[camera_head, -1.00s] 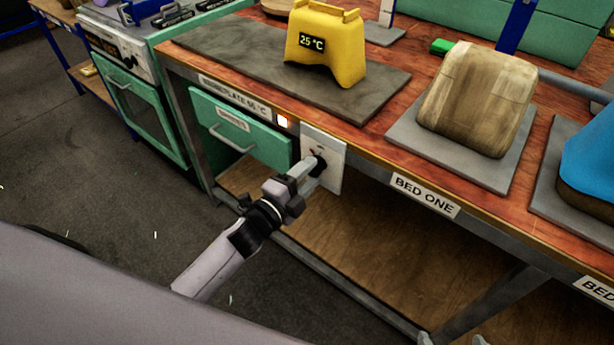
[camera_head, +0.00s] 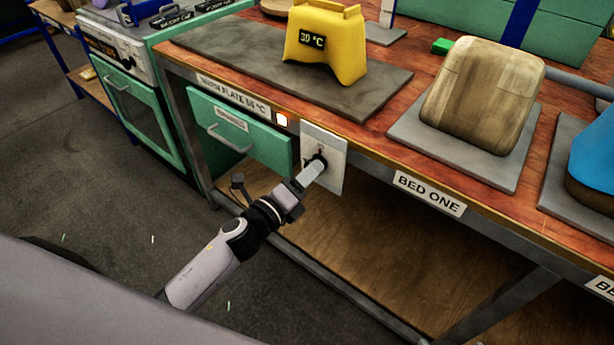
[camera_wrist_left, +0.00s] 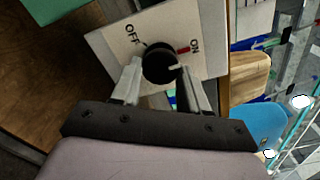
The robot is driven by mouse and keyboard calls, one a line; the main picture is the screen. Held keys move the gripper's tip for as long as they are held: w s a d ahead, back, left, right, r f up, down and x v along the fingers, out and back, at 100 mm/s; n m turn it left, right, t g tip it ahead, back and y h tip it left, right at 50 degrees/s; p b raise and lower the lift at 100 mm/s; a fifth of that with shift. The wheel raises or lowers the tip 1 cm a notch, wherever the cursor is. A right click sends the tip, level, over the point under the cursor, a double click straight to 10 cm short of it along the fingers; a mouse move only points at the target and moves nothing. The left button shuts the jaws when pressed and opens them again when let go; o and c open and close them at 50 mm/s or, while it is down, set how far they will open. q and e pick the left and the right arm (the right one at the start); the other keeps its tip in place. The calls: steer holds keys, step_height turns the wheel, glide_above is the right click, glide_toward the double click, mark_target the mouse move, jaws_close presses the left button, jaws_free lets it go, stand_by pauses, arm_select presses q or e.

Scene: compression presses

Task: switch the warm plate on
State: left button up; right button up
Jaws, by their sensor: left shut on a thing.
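The warm plate (camera_head: 225,50) is a dark grey slab on the wooden bench, labelled "WARM PLATE" on the front edge. Its black rotary knob (camera_wrist_left: 160,62) sits on a pale switch panel (camera_head: 337,151) at the bench front. My left gripper (camera_head: 315,165) is shut on the knob; in the left wrist view its fingers (camera_wrist_left: 158,72) lie on either side of it. A light mark on the knob sits on the ON side, near the red line. A small lamp (camera_head: 282,120) beside the panel glows. My right gripper is not in view.
A yellow block (camera_head: 328,45) with a display reading 30 °C stands on the plate. A green drawer (camera_head: 238,135) is left of the panel. A wooden-looking block (camera_head: 485,95) sits on a grey slab to the right. The lower shelf (camera_head: 330,250) looks clear.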

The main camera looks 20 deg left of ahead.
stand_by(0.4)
arm_select(q)
steer(key=o, duration=1)
steer(key=v, duration=0.7)
steer(key=shift+s, duration=0.1)
